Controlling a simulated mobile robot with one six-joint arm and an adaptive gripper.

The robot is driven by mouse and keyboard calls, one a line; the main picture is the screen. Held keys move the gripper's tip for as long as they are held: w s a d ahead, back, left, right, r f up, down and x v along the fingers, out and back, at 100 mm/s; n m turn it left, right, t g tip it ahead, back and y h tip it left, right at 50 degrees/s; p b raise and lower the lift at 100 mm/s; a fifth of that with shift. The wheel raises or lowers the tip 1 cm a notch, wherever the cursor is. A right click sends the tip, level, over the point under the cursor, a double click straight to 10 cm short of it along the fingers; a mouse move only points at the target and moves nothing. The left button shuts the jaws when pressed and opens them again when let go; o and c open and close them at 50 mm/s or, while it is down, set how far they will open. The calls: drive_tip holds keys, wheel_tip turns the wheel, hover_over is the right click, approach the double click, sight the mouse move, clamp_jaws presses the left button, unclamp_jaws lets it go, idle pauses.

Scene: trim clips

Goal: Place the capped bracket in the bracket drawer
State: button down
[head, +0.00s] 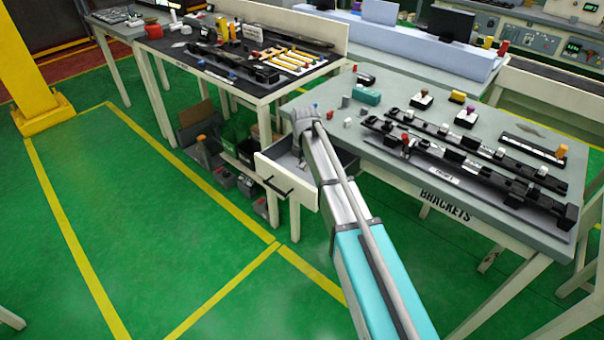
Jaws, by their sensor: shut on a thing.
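The bracket drawer (272,182) is pulled out from the left end of the grey table marked BRACKETS (445,205). Its pale front with a dark handle faces the lower left. My arm reaches across the drawer from the bottom right. My gripper (299,143) is at the arm's far end, over the drawer beside the table's left edge. It is small and mostly hidden by my wrist. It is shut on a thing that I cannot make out. I cannot tell the capped bracket apart in this view.
Black rails with clips (465,155) lie along the table. A teal block (367,96) and several small coloured parts lie near its left and back edges. A dark-topped bench (235,70) with tools stands at the left, with bins underneath. Green floor in front is clear.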

sight(304, 178)
drive_tip(key=shift+w+f+b, duration=0.15)
drive_tip(key=shift+f+b, duration=1.4)
drive_tip(key=shift+f, duration=0.2)
drive_tip(key=shift+f, duration=0.1)
drive_tip(key=c, duration=0.6)
unclamp_jaws()
drive_tip(key=shift+c, duration=0.2)
wheel_tip(304, 178, up, 12)
drive_tip(key=p, duration=1.2)
drive_tip(key=shift+d, duration=0.1)
